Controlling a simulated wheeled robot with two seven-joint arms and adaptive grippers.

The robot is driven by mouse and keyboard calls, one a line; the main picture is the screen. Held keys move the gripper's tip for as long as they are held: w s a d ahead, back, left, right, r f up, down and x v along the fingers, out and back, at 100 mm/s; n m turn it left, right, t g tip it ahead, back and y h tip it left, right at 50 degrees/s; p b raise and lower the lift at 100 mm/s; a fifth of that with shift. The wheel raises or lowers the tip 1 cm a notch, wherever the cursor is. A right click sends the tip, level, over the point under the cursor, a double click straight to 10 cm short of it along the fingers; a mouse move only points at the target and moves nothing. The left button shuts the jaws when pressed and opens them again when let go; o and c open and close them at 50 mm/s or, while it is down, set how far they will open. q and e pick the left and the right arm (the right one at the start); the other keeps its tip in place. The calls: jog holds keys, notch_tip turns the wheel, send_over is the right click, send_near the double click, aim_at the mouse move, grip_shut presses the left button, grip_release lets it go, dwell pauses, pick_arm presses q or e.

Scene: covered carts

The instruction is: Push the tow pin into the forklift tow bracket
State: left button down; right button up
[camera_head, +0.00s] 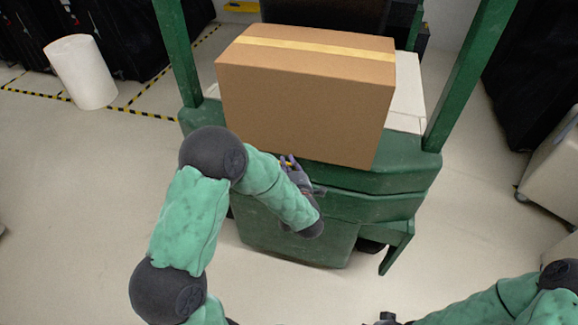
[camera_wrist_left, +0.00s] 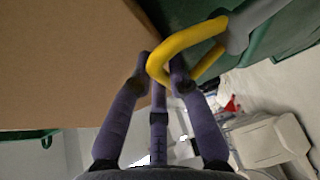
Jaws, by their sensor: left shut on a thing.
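The green forklift (camera_head: 390,180) stands in front of me with its rear towards me. My left gripper (camera_head: 288,165), with purple fingers, is close to that rear, just below the cardboard box. It is shut on the yellow handle of the tow pin (camera_head: 284,164). In the left wrist view the fingers (camera_wrist_left: 162,75) close around the yellow handle (camera_wrist_left: 200,36), and the pin's grey shaft points up right beside green bodywork. My left forearm covers part of the rear; I cannot make out the tow bracket. My right gripper (camera_head: 385,318) is only partly visible at the bottom edge.
A large cardboard box (camera_head: 305,95) with a tape strip sits on the forklift, overhanging close to my left gripper. Green posts rise on both sides. A white roll (camera_head: 82,72) stands at back left, covered carts (camera_head: 535,85) at right. The floor at left is clear.

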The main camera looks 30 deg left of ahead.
pick_arm(q)
jog(key=shift+w, duration=0.1)
notch_tip(320, 180, down, 5)
jog(key=b, duration=0.4)
jog(key=shift+b, duration=0.3)
jog(key=shift+r+p, duration=0.2)
jog(key=shift+p, duration=0.15)
jog(key=shift+m+h+p, duration=0.3)
jog(key=shift+p, duration=0.65)
jog(key=shift+f+m+g+h+p, duration=0.35)
jog(key=shift+g+p, duration=0.35)
jog(key=shift+p, duration=1.2)
notch_tip(320, 180, down, 8)
jog(key=b, duration=0.6)
jog(key=shift+f, duration=0.15)
dwell(2.6)
